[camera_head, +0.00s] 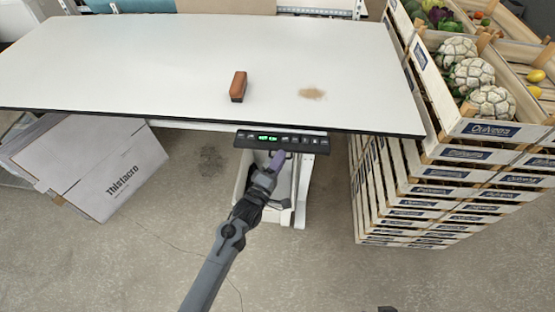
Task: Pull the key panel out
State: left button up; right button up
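The key panel (305,142) is a slim black strip with a lit green display and small buttons, at the front edge of the white table (160,60). My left gripper (277,160) is just below the panel's middle, with its purple-grey tip close to the panel's lower edge. I cannot tell whether it touches the panel, and the view does not show whether its fingers are apart. My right gripper cannot be made out; only a small dark piece shows at the bottom edge.
A brown brush-like block (238,86) and a tan powder patch (312,94) are on the table. A white bin (243,176) stands below the panel. Stacked crates (440,190) stand at right, and a cardboard box (95,165) is at left. The floor in front is open.

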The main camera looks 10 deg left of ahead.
dwell(0.3)
pick_arm(q)
jog(key=v, duration=1.1)
